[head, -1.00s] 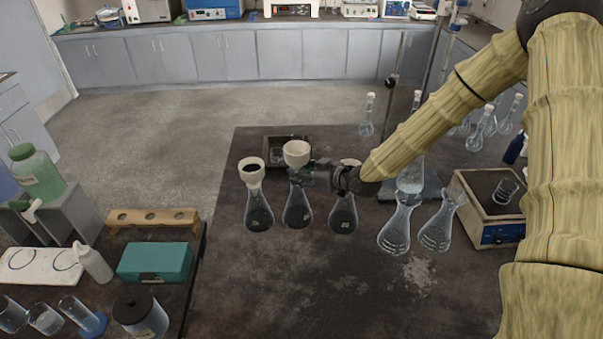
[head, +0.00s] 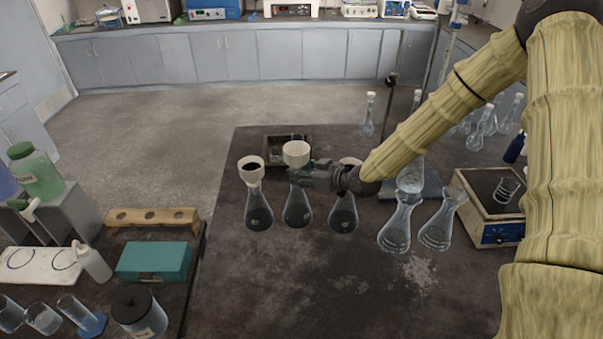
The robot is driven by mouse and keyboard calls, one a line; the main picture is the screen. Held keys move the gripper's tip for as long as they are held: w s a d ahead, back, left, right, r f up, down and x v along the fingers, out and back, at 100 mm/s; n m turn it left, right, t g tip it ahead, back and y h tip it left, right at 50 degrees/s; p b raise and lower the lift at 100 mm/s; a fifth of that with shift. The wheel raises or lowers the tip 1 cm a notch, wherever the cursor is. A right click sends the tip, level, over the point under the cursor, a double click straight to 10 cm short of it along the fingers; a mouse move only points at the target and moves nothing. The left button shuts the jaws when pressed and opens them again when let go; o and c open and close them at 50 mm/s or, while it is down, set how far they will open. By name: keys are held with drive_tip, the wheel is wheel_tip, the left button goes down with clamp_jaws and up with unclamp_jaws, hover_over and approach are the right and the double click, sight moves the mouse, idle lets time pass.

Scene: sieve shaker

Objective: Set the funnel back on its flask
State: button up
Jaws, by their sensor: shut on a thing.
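Three flasks with dark bottoms stand in a row on the dark table: a left flask (head: 258,214), a middle flask (head: 297,210) and a right flask (head: 343,216). A white funnel (head: 251,167) with a dark inside sits on the left flask. Another white funnel (head: 296,152) is at the mouth of the middle flask, upright. My gripper (head: 303,175) reaches in from the right and is shut on this funnel's lower part. The fingers hide the join, so I cannot tell whether the funnel is seated. A third funnel (head: 350,162) on the right flask is partly hidden by my gripper.
Two clear flasks (head: 397,228) stand right of the row, near a balance-like device (head: 490,238). A stand rod (head: 392,100) rises behind. The table front is clear.

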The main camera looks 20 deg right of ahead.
drive_tip(key=shift+f+b, duration=1.75)
drive_tip(key=shift+f, duration=0.45)
idle(1.9)
idle(0.3)
drive_tip(key=o, duration=1.2)
drive_tip(key=shift+r, duration=0.1)
drive_tip(key=p+v, duration=0.3)
drive_tip(key=v, duration=0.5)
drive_tip(key=shift+p, duration=0.3)
idle(0.7)
